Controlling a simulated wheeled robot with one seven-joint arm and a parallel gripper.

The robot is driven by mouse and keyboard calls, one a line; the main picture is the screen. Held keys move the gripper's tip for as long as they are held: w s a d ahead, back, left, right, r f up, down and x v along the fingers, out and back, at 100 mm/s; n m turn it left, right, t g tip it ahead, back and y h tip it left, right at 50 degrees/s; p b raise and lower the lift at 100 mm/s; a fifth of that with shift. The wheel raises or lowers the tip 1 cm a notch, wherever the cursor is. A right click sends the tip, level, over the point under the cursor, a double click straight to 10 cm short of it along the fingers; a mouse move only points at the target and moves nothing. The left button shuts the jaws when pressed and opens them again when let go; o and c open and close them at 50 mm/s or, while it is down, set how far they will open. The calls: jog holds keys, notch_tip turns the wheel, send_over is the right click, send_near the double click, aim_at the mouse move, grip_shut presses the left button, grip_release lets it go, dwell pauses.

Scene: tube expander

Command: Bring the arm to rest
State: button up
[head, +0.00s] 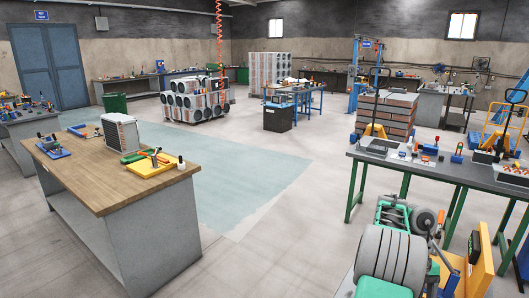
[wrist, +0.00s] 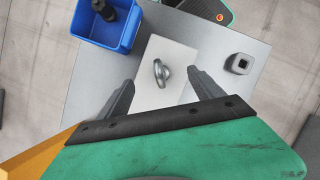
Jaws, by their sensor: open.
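In the wrist view my gripper (wrist: 161,77) has two dark fingers spread well apart, with no object clasped between them. In the head view, green and grey rounded parts fill the bottom right corner and look like my arm. I cannot make out the gripper fingers there.
In the wrist view a blue bin (wrist: 90,27) holding a black part and a dark square block (wrist: 239,63) sit on a grey surface (wrist: 255,92). In the head view a dark workbench (head: 465,172) stands right, a wooden-topped bench (head: 85,180) left, with open floor (head: 285,225) between.

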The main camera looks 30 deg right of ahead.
jog(key=shift+p+v, duration=0.8)
jog(key=shift+v, duration=0.15)
jog(key=shift+f, duration=0.1)
jog(key=shift+w+a+r, duration=0.15)
jog(key=shift+w+r, duration=0.05)
jog(key=shift+r, duration=0.05)
jog(key=w+a+r+n+t+h, duration=0.1)
jog(key=w+a+r+n+h, duration=0.1)
jog(key=w+a+r, duration=0.55)
jog(key=w+a+r+n+t+h, duration=0.1)
jog(key=w+a+r+t+h, duration=0.3)
jog(key=a, duration=0.6)
jog(key=a+f+n+t+y, duration=0.1)
jog(key=a+y, duration=0.1)
jog(key=a, duration=1.1)
jog(key=a+f+n+t+y+b, duration=0.1)
jog(key=a+n+t, duration=0.1)
jog(key=a, duration=1.2)
jog(key=shift+s+f+y, duration=0.25)
jog(key=shift+f+y, duration=0.05)
jog(key=shift+y, duration=0.1)
